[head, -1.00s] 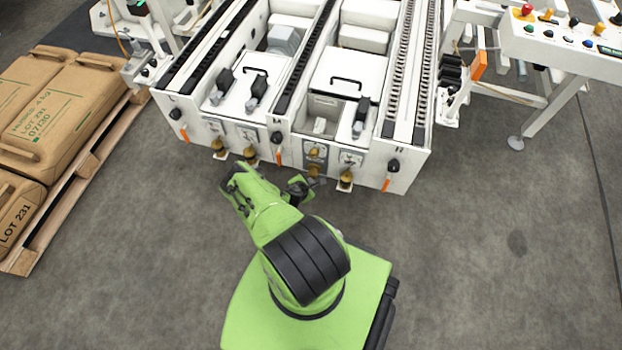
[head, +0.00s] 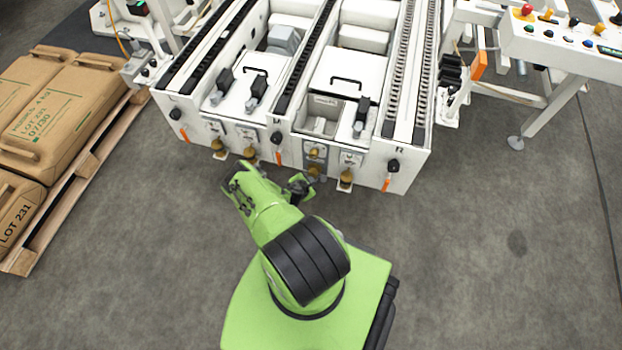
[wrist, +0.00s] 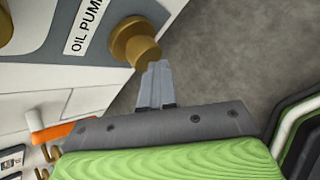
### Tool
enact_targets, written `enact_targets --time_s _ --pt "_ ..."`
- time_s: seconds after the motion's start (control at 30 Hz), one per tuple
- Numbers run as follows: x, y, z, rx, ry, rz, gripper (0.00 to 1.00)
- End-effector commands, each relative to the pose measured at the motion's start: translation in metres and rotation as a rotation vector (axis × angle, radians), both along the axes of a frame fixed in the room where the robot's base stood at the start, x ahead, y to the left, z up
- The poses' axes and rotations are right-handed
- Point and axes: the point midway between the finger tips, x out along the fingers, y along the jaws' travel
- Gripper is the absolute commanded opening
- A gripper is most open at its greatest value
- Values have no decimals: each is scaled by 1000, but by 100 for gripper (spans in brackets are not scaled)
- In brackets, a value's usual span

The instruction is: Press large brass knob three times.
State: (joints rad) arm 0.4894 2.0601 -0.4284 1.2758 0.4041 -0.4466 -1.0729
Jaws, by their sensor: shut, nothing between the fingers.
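In the wrist view, a round brass knob (wrist: 135,42) sticks out from the machine's panel beside a label reading "OIL PUMP". My gripper (wrist: 157,66) is shut and empty. Its fingertips overlap the knob's lower right edge in the picture; I cannot tell whether they touch. Part of another brass knob (wrist: 5,25) shows at the upper left. In the head view, my gripper (head: 317,178) is at the machine's front, just below a brass knob (head: 314,170) that the gripper partly covers.
Other brass knobs stand along the white machine's front (head: 222,160), at the left and at the right (head: 345,179). Orange handles (head: 386,185) hang from that front. A pallet with brown sacks (head: 60,110) stands at left. The floor to the right is clear.

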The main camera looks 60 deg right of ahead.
Motion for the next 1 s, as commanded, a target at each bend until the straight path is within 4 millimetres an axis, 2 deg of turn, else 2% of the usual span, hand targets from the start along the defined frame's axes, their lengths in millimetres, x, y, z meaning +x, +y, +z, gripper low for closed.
enact_targets --time_s 0.5,0.77,1.0 --pt "-4 27 1 -2 2 1 0" --pt "-4 28 1 -1 0 1 0" --pt "-9 51 -1 2 4 2 0"
